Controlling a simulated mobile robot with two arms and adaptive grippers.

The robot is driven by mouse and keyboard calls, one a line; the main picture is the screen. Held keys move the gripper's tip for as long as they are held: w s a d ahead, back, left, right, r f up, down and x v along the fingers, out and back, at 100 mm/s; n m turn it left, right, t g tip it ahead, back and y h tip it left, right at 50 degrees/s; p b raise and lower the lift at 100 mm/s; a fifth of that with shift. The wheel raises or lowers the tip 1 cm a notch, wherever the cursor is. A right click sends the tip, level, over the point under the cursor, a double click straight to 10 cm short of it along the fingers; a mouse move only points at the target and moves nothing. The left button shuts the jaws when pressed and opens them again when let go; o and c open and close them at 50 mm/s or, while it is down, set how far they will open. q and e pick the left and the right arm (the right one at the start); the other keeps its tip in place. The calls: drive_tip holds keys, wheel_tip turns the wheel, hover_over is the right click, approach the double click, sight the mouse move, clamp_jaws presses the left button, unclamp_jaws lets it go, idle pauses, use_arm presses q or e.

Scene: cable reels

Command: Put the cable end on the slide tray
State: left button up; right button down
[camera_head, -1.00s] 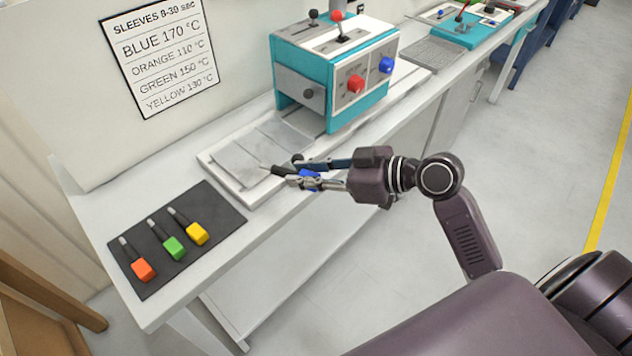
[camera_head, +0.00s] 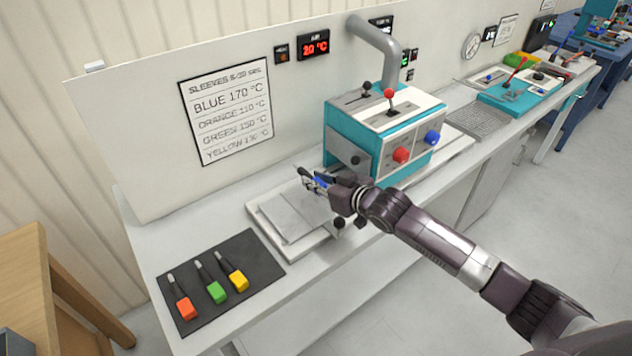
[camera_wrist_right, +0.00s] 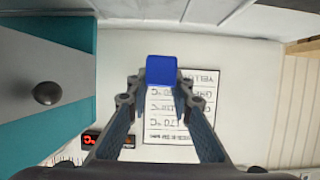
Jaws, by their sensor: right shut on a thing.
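The blue cable end (camera_head: 321,183) is between the fingers of my right gripper (camera_head: 314,180), which is shut on it. In the right wrist view the blue block (camera_wrist_right: 161,70) sits between both fingertips. The gripper is above the right part of the slide tray (camera_head: 285,219), a flat grey plate on a white base in front of the teal machine (camera_head: 333,128). The gripper and wrist hide part of the tray. I cannot tell the height of the cable end over it. My left gripper is not in view.
A dark mat (camera_head: 262,258) with orange (camera_head: 186,308), green (camera_head: 216,292) and yellow (camera_head: 240,281) cable ends lies at the near left of the bench. The machine with its knobs and levers stands right behind the gripper. A sleeve temperature sign (camera_head: 226,110) hangs on the wall.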

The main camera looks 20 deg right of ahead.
drive_tip(key=shift+f+b, duration=3)
drive_tip(key=shift+f, duration=0.05)
drive_tip(key=shift+r, duration=0.1)
drive_tip(key=shift+s+p, duration=0.1)
drive_tip(key=shift+p, duration=0.3)
drive_tip(key=shift+p, duration=0.3)
drive_tip(key=shift+f, duration=0.3)
